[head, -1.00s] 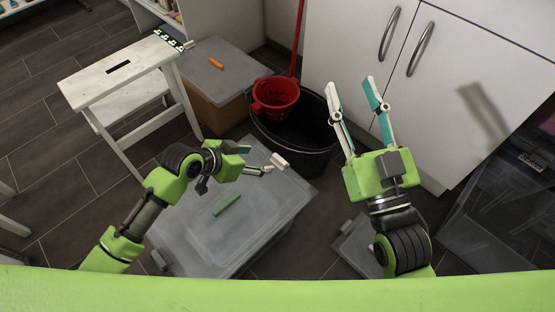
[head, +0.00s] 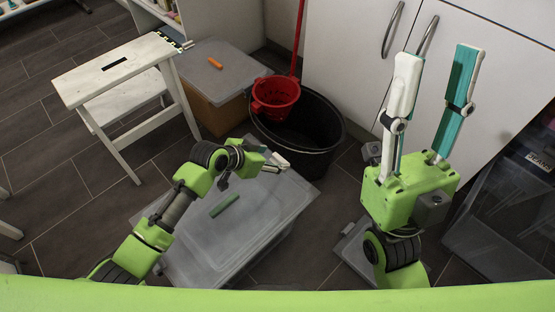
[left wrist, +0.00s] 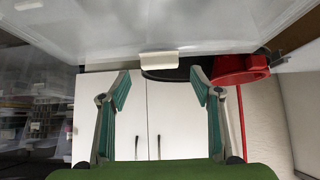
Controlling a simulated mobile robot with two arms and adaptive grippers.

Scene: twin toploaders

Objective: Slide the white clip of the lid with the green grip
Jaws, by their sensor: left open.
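The grey translucent lid (head: 258,215) with the green grip (head: 225,205) covers a low box on the floor. My left gripper (head: 276,162) is over the lid's far right part, by its edge. In the left wrist view the white clip (left wrist: 159,61) sits on the edge of the lid (left wrist: 110,38). The two fingers of my left gripper (left wrist: 160,77) are apart, one to each side of the clip, with nothing between them. In the head view the clip cannot be told from the fingertips. My right gripper (head: 438,58) is open and empty, raised before the cabinet.
A second lidded box has an orange grip (head: 215,62). A black tub (head: 320,155) with a red strainer-like bucket (head: 275,97) stands just beyond the lid. A white step stool (head: 112,75) is at left, white cabinet doors (head: 350,50) at right.

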